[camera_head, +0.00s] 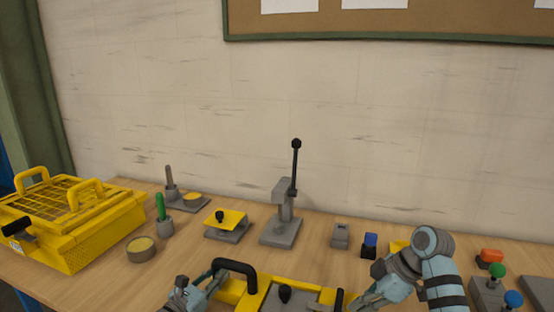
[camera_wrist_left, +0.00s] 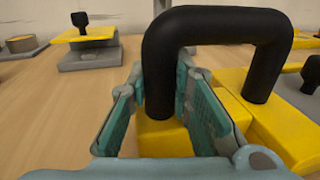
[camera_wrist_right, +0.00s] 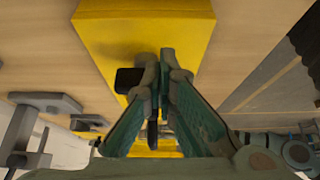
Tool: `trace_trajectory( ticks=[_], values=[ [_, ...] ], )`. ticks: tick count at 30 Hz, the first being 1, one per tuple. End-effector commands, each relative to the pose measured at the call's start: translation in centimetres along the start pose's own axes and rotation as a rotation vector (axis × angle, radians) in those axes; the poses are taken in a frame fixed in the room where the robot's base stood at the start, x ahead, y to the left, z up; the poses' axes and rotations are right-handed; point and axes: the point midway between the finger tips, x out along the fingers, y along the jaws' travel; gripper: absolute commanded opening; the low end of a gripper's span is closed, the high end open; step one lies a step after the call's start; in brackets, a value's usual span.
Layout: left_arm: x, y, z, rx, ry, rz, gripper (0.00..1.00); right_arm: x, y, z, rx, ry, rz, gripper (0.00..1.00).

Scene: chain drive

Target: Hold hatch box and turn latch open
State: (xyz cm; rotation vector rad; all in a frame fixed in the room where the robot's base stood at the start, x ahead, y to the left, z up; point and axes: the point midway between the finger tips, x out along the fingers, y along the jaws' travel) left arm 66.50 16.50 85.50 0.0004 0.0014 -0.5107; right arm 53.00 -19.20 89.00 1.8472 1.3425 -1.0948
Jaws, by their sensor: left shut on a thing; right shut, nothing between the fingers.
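The yellow hatch box (camera_head: 256,298) sits at the front edge of the head view, cut off below. Its grey lid carries a black knob (camera_head: 285,293). My left gripper (camera_wrist_left: 158,108) is shut on one leg of the box's black arched handle (camera_wrist_left: 215,25), which also shows in the head view (camera_head: 236,265). My right gripper (camera_wrist_right: 160,70) is shut and empty at the right of the box. In the right wrist view, a yellow block-like surface (camera_wrist_right: 145,25) and a small black part (camera_wrist_right: 128,80) lie by its fingertips. I cannot tell whether they touch, or which part is the latch.
A yellow basket case (camera_head: 75,245) stands at left. Behind the box are a round tin (camera_head: 141,250), a yellow-topped stand (camera_head: 226,222), a grey lever press (camera_head: 283,225) and a blue-topped block (camera_head: 369,245). Button posts (camera_head: 489,290) stand at right. Bare table lies left of the box.

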Motion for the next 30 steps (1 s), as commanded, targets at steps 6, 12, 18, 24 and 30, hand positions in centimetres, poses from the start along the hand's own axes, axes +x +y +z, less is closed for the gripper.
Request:
trace_trajectory(
  ticks=[6, 12, 18, 24, 30],
  values=[
    [0.0, 0.0, 0.0, 0.000, 0.001, 0.000, 0.00, -0.3, -0.2, 0.7, 0.001, -0.002, 0.001, 0.00],
    [0.0, 0.0, 0.0, 0.000, 0.001, 0.000, 0.00, -0.4, -0.2, 0.6, 0.000, 0.000, 0.002, 0.00],
    [0.0, 0.0, 0.0, 0.000, 0.001, 0.000, 0.00, -4.6, 2.4, -2.3, -0.022, 0.027, 0.065, 0.00],
    [0.0, 0.0, 0.0, 0.000, 0.000, 0.000, 0.00, -7.0, 4.2, -2.8, 0.010, 0.008, 0.012, 0.00],
    [0.0, 0.0, 0.0, 0.000, 0.000, 0.001, 0.00, -4.4, 4.0, -1.2, 0.001, -0.002, -0.003, 0.00]
  ],
)
